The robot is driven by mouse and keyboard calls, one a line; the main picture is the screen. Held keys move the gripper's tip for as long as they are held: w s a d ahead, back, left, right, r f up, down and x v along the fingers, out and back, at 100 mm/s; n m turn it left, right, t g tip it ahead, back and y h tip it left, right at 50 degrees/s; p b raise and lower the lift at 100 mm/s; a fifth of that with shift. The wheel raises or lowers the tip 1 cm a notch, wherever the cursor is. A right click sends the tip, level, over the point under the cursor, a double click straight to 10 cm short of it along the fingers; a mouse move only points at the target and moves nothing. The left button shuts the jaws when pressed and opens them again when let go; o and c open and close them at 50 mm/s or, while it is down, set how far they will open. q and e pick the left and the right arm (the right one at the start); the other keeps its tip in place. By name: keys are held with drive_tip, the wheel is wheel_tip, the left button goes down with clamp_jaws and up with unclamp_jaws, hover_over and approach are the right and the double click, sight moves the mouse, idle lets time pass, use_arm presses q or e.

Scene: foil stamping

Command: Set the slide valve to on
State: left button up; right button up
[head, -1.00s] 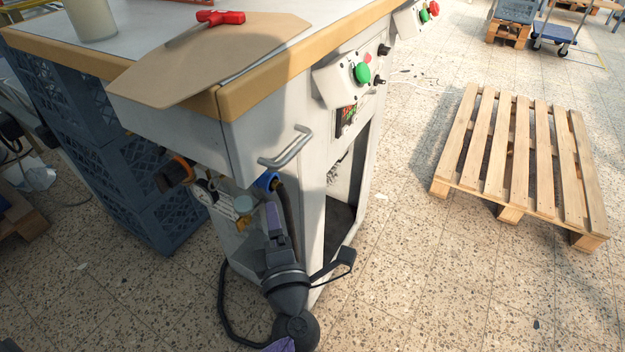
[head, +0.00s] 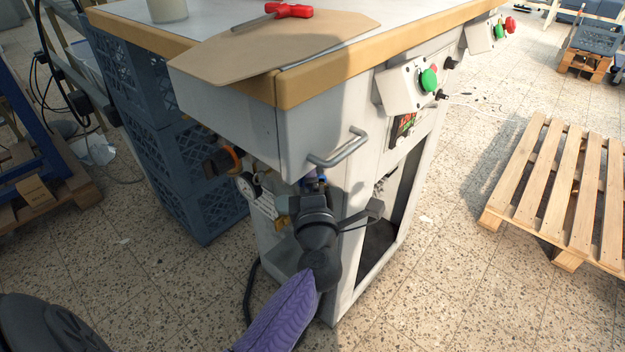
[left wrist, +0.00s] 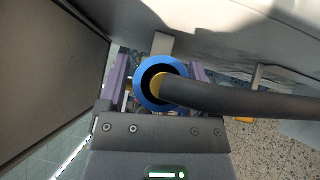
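The slide valve's blue ring (left wrist: 151,84), with a black hose leading away to the right, sits between the purple fingers of my left gripper (left wrist: 160,78) in the left wrist view. Small gaps seem to show beside the ring, so the fingers look open around it; contact is unclear. In the head view my left gripper (head: 314,190) is at the machine's front corner, under the metal handle, and mostly hides the valve. A little blue (head: 310,176) shows above it. The valve's slide position cannot be made out. My right gripper is out of view.
The metal handle (head: 338,148) juts out just above my left gripper. A pressure gauge (head: 248,186) and an orange-black knob (head: 222,161) are left of it. Blue crates (head: 190,175) stand left of the machine; a wooden pallet (head: 560,190) lies right. Speckled floor in front is clear.

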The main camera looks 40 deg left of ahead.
use_arm(q)
clamp_jaws()
